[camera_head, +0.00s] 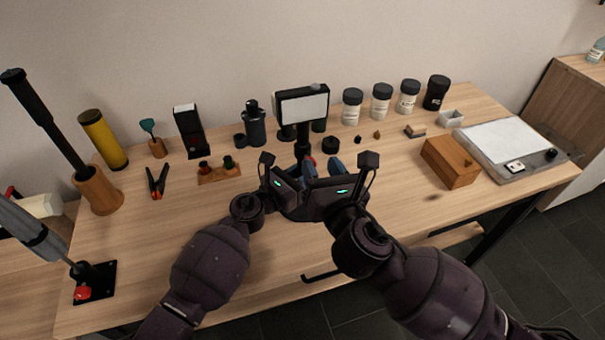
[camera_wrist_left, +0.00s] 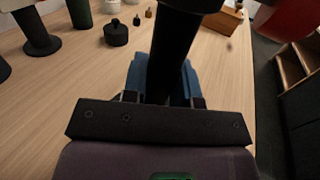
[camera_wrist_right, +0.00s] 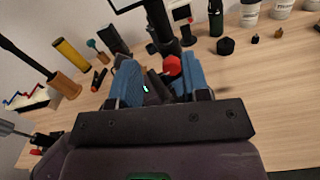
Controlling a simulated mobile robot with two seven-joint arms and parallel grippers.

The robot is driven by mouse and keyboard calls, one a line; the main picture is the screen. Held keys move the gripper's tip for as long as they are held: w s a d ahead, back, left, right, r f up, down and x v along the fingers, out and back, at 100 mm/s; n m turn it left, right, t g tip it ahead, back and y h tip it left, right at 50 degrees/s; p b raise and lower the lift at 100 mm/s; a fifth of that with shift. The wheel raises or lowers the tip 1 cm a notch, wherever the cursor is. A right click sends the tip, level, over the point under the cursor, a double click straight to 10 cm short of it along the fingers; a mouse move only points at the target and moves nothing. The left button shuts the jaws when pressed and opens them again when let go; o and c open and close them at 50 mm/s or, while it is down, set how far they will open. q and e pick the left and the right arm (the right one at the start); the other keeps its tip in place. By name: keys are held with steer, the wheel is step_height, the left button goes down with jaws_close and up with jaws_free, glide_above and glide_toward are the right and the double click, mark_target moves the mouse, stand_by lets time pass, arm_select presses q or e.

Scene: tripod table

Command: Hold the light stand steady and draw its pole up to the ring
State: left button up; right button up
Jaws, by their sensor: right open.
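The light stand has a black pole (camera_head: 303,142) topped by a rectangular light panel (camera_head: 302,103). Its lower part is mostly hidden behind my grippers in the head view. A red knob (camera_wrist_right: 172,66) shows on the stand in the right wrist view. In the left wrist view, the blue fingers of my left gripper (camera_wrist_left: 166,78) sit close on both sides of the pole and appear shut on it. My right gripper (camera_wrist_right: 157,78) is open near the stand, its fingers apart with the knob beyond them. I cannot make out the ring.
Several jars (camera_head: 381,103) line the back right. A wooden box (camera_head: 451,162) and a grey tray with a white sheet (camera_head: 512,150) are at the right. Red-and-black clamp (camera_head: 157,182), small wooden rack (camera_head: 218,173) and wooden holder (camera_head: 98,190) are left.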

mark_target(306, 133)
steer(key=shift+o, duration=0.9)
steer(key=shift+f, duration=0.1)
steer(key=w+a+m+y, duration=0.1)
steer(key=w+m, duration=0.2)
steer(key=m, duration=0.7)
steer(key=w+a+m+g+y, duration=0.1)
steer(key=w+m, duration=0.3)
steer(key=m, duration=0.7)
steer(key=w+a+r+m+y, duration=0.1)
steer(key=w+m, duration=0.2)
steer(key=m, duration=0.7)
steer(key=shift+w+a+g+y, duration=0.25)
steer(key=shift+w+g+y, duration=0.05)
steer(key=shift+w+g, duration=0.1)
